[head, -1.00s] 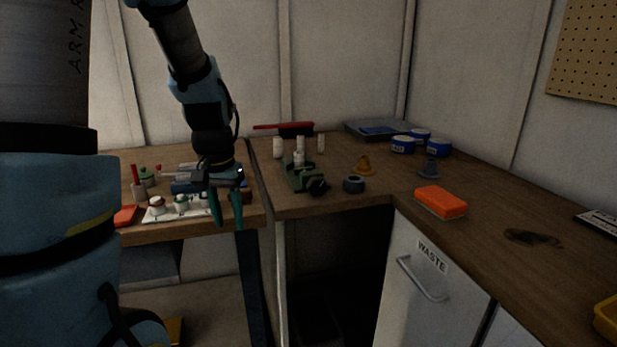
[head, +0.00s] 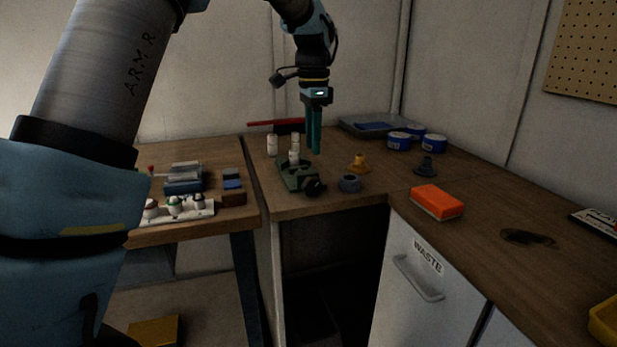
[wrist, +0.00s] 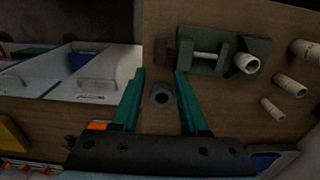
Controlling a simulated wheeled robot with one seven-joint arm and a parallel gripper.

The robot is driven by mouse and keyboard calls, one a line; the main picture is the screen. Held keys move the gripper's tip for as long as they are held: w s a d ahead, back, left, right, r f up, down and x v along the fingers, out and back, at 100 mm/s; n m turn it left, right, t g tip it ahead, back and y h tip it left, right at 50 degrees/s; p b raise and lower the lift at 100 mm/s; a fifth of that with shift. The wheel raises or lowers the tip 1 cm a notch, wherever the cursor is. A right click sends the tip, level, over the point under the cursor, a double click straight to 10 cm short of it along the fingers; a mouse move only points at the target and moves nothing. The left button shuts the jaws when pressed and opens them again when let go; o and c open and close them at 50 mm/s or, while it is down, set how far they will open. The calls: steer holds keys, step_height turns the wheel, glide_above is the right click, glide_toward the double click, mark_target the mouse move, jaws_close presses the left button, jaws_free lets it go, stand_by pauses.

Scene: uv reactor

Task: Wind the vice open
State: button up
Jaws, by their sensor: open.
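The green vice (head: 297,179) sits on the wooden bench near its front edge, with a dark round knob (head: 314,188) at its near end. A pale cylinder (head: 294,158) stands at the vice; I cannot tell whether the jaws grip it. In the wrist view the vice (wrist: 230,52) is at the upper right, beyond the right finger. My gripper (head: 314,150) is open and empty, pointing down above the bench, behind and right of the vice. In the wrist view its teal fingers (wrist: 158,76) stand apart, with a grey ring (wrist: 162,95) seen between them on the bench below.
The grey ring (head: 349,183) lies just right of the knob. Pale cylinders (head: 272,145) and a red-handled brush (head: 288,125) are behind the vice.

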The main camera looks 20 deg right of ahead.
mark_target(312, 177)
step_height(312, 177, down, 10)
steer(key=shift+f+p, duration=0.1)
steer(key=shift+p, duration=0.65)
jaws_close()
